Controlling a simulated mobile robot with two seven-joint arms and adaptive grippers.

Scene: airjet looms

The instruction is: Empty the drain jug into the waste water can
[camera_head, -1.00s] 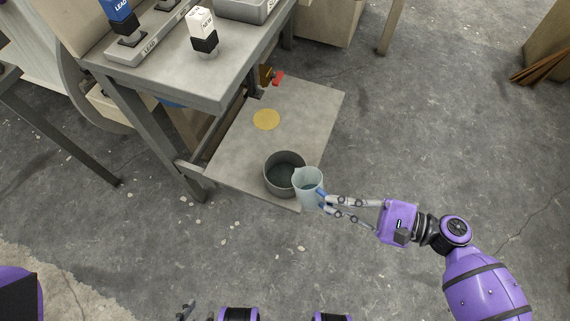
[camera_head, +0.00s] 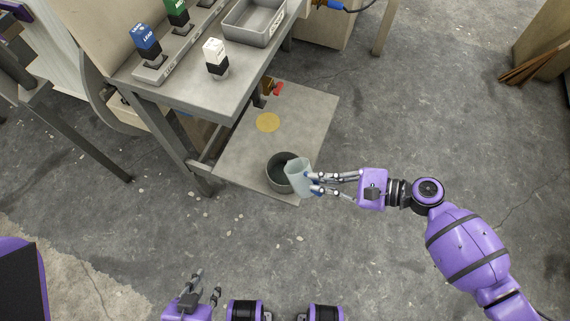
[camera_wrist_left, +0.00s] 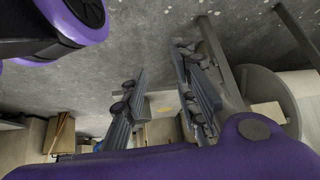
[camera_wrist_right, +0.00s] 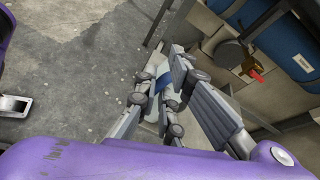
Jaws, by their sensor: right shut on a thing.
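The drain jug (camera_head: 299,177), pale and translucent with a blue handle, is in my right gripper (camera_head: 314,184), which is shut on the handle side. The jug is tilted to the left, its mouth at the right rim of the waste water can (camera_head: 272,177). The can is a round dark grey vessel near the front edge of the low shelf; its inside looks dark. I cannot tell whether water is flowing. The jug also shows in the right wrist view (camera_wrist_right: 155,73), partly hidden by the fingers. My left gripper (camera_head: 207,283) is open and empty, low in the head view, away from both.
The low grey shelf (camera_head: 312,120) bears a yellow disc (camera_head: 268,122), with a red valve handle (camera_head: 278,89) behind. A higher bench (camera_head: 190,90) with bottles and a grey tray (camera_head: 253,22) stands at upper left.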

